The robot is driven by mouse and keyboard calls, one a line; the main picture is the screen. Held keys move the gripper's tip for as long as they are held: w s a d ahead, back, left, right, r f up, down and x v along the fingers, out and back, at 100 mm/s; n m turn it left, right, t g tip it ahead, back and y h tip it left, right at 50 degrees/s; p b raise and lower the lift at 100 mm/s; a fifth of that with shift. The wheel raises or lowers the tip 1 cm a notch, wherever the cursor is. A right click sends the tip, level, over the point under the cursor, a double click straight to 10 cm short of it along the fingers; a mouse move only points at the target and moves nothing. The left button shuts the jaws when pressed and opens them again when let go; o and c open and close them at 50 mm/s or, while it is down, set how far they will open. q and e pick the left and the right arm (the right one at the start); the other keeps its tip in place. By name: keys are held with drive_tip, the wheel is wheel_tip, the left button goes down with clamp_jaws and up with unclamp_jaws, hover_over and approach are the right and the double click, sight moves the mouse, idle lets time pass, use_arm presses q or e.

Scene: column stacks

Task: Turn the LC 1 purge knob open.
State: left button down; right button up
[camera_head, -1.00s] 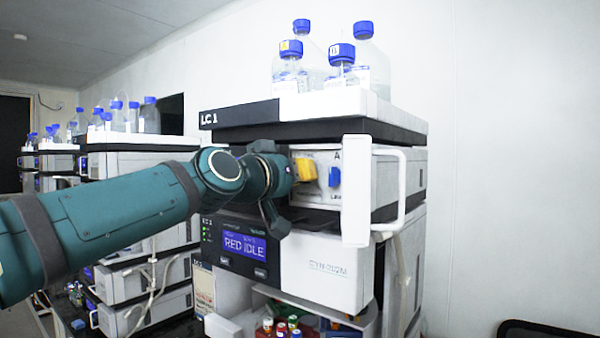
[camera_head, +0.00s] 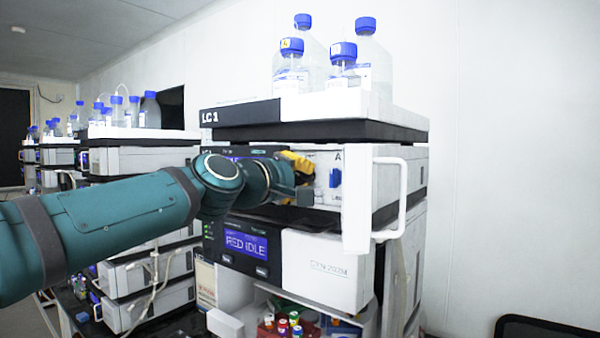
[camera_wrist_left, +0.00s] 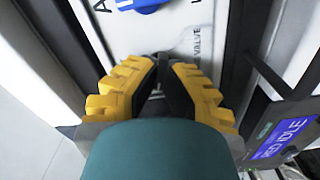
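The LC 1 stack (camera_head: 240,115) stands in the centre of the head view. On its white front panel is a blue knob (camera_head: 335,178) below a letter A, its handle looking upright. In the left wrist view the blue knob (camera_wrist_left: 142,5) is cut off by the top edge, beyond the fingertips. My left gripper (camera_head: 306,180), with yellow pads, is in front of the panel, left of the knob and apart from it. In the wrist view its fingertips (camera_wrist_left: 168,62) are drawn together with no object visible between them. My right gripper is not in view.
A white bar handle (camera_head: 402,195) and upright edge project right of the knob. Bottles (camera_head: 343,65) with blue caps stand on top. A display (camera_head: 245,243) reading RED IDLE is below. Small vials (camera_head: 283,327) sit at the bottom. Other stacks (camera_head: 135,160) stand left.

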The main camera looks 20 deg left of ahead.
use_arm(q)
drive_tip(key=shift+n, duration=1.1)
drive_tip(key=c, duration=1.4)
unclamp_jaws()
drive_tip(key=shift+o, duration=0.2)
drive_tip(key=v, duration=1.2)
drive_tip(key=shift+w, duration=0.1)
